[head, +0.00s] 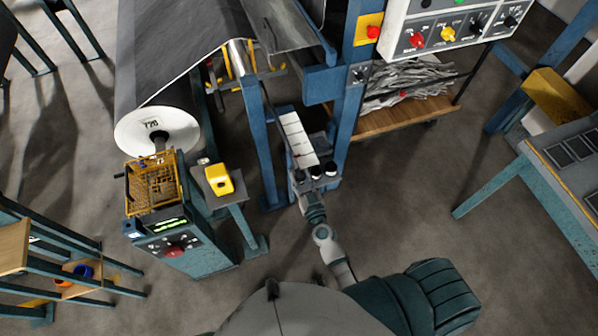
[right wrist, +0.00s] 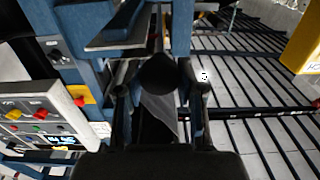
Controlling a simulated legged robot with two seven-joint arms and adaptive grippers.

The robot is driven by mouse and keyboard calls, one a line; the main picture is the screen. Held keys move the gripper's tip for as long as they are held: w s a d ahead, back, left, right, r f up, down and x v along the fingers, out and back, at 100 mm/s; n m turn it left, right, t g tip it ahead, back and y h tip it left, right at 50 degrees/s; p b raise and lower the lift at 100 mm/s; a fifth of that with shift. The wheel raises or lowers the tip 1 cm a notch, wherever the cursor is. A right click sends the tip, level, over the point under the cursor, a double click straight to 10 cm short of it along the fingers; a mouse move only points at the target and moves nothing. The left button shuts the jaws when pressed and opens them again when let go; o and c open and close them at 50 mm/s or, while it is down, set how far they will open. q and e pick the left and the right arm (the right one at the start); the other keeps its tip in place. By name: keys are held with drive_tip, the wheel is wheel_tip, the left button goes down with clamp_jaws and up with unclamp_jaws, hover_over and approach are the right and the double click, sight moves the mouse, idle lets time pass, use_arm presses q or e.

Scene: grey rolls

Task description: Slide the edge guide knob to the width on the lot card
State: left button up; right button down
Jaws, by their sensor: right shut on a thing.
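A white scale plate (head: 297,138) with dark marks stands on the blue machine frame in the middle of the head view. My right gripper (head: 298,178) is at its near lower end, partly hidden by my own arm. In the right wrist view, a dark round knob (right wrist: 158,73) sits between the two fingers of my right gripper (right wrist: 160,88), which is shut on it. The knob's setting on the scale is too small to read. I cannot make out a lot card. My left gripper is not in view.
A grey roll with a white end disc (head: 157,130) hangs on the left. A yellow wire basket (head: 152,188) and a control box with a red button (head: 174,252) stand below it. A switch panel (head: 447,35) is at the top right. A table (head: 560,190) stands on the right.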

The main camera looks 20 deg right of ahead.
drive_tip(key=c, duration=0.7)
unclamp_jaws()
drive_tip(key=shift+w+a, duration=0.1)
drive_tip(key=shift+w, duration=0.05)
drive_tip(key=shift+s+f, duration=0.1)
drive_tip(key=shift+s, duration=0.3)
drive_tip(key=s, duration=1.1)
drive_tip(key=shift+s+d, duration=0.15)
drive_tip(key=shift+d, duration=0.05)
